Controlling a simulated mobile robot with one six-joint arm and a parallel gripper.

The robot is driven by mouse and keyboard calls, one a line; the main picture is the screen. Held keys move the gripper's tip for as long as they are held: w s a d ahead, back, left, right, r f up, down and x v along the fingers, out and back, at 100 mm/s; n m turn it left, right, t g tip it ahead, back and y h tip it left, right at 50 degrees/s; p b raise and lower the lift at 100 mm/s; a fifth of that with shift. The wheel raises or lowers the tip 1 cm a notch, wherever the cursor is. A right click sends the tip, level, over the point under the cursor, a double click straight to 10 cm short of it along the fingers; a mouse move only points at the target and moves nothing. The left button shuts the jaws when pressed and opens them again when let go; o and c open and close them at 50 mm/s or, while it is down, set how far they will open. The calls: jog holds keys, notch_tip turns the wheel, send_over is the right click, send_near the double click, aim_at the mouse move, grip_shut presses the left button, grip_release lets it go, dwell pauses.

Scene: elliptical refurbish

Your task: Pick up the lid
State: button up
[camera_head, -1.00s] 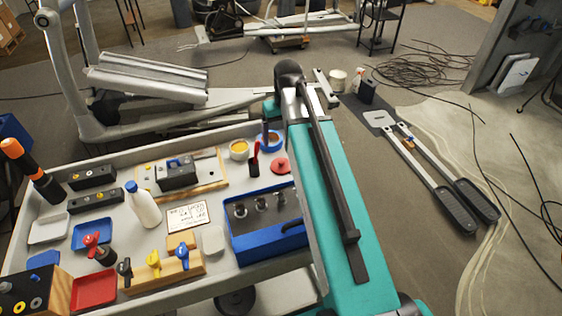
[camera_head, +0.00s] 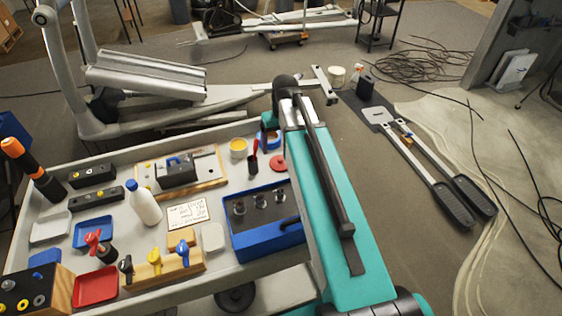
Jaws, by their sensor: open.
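A small flat red disc (camera_head: 277,162), which looks like the lid, lies on the grey workbench top (camera_head: 222,148), just left of my arm. A yellow-rimmed cup (camera_head: 238,149) and a blue ring-shaped item (camera_head: 269,139) are behind it, and a red-and-black tool (camera_head: 254,158) stands to its left. My teal arm reaches up past the bench's right side. Its dark wrist end is beyond the disc in the picture. The gripper's fingers do not show, so where they are relative to the disc cannot be told.
A blue tray (camera_head: 233,247) with several metal parts is in front of the disc.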

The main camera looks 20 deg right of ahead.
aim_at(280, 158)
jog(key=shift+w+f+p, duration=0.2)
jog(key=shift+f+p, duration=0.1)
jog(key=shift+f, duration=1.4)
jog(key=shift+w+f+p, duration=0.15)
jog(key=shift+f+p, duration=0.5)
jog(key=shift+f, duration=0.65)
jog(key=shift+w+f+p, duration=0.1)
jog(key=shift+f+p, duration=0.5)
jog(key=shift+f, duration=0.7)
jog(key=c, duration=1.1)
jog(key=shift+r, duration=0.1)
notch_tip(280, 158, up, 18)
jog(key=b, duration=0.4)
jog(key=shift+b, duration=0.4)
jog(key=shift+a, duration=0.15)
